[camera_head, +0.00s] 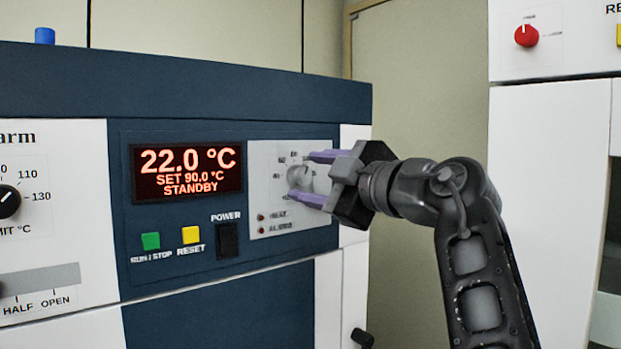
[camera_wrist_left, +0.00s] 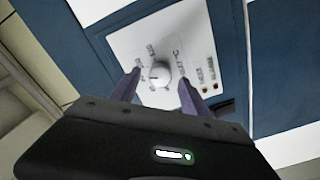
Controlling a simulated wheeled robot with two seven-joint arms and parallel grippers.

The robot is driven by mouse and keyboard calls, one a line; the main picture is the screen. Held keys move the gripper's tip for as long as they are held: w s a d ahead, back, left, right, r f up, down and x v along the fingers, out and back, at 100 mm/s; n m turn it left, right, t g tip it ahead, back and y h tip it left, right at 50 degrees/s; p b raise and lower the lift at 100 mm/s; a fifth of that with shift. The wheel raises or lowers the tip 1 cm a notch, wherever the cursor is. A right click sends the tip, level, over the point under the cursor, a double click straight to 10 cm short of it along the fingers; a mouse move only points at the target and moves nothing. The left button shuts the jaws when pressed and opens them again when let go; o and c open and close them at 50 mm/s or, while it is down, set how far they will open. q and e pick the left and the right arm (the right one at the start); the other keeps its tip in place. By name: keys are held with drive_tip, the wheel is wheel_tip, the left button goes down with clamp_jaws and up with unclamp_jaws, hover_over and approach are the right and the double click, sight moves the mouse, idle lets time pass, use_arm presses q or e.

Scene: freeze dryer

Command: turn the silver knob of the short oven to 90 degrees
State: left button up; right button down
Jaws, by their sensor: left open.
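The silver knob (camera_head: 299,180) sits on a light dial panel at the right of the short oven's blue front (camera_head: 225,275). It also shows in the left wrist view (camera_wrist_left: 158,74). The oven display (camera_head: 187,170) reads 22.0 °C, SET 90.0 °C and STANDBY. My left gripper (camera_head: 303,176) is open, with one purple finger above the knob and one below it in the head view. In the left wrist view the fingers flank the knob with small gaps seeming to remain; contact is unclear. The fingers partly hide the dial numbers. My right gripper is out of view.
Below the display are a green button (camera_head: 150,241), a yellow button (camera_head: 191,235) and a black power switch (camera_head: 228,240). A black knob (camera_head: 9,201) is at the far left. A white unit with a red knob (camera_head: 526,36) stands at the right.

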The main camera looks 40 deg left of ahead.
use_arm(q)
drive_tip(key=v, duration=0.7)
drive_tip(key=shift+b, duration=0.4)
